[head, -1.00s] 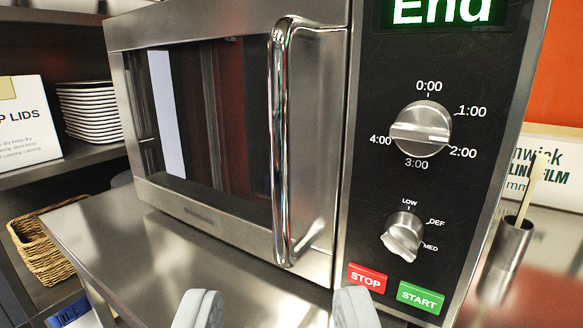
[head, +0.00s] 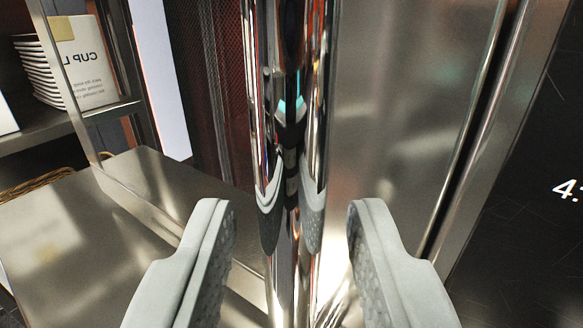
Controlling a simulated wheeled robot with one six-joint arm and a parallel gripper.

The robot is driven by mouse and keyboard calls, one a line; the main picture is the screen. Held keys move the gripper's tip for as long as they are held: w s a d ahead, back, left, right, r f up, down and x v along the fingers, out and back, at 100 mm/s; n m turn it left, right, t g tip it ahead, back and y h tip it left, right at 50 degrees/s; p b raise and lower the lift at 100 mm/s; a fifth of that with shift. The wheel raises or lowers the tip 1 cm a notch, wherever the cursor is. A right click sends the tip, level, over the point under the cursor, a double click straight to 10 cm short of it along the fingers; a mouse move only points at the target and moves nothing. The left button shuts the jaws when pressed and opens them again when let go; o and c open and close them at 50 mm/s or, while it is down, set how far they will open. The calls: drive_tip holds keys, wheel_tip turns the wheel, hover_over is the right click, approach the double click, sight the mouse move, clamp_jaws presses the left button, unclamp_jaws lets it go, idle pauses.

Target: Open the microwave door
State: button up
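The microwave door (head: 410,110) has a steel frame and a dark window (head: 215,110). It looks shut against the black control panel (head: 540,230) at the right. The door's vertical chrome handle (head: 262,120) stands upright in the middle of the view, very near. My gripper (head: 292,215) is open, with one pale grey finger on each side of the handle. Gaps show between both fingertips and the handle, and I see no grip on it. The handle's lower end is hard to make out among reflections.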

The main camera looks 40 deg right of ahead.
drive_tip(key=shift+w+d, duration=0.35)
drive_tip(key=shift+w, duration=0.1)
clamp_jaws()
drive_tip(key=shift+a, duration=0.1)
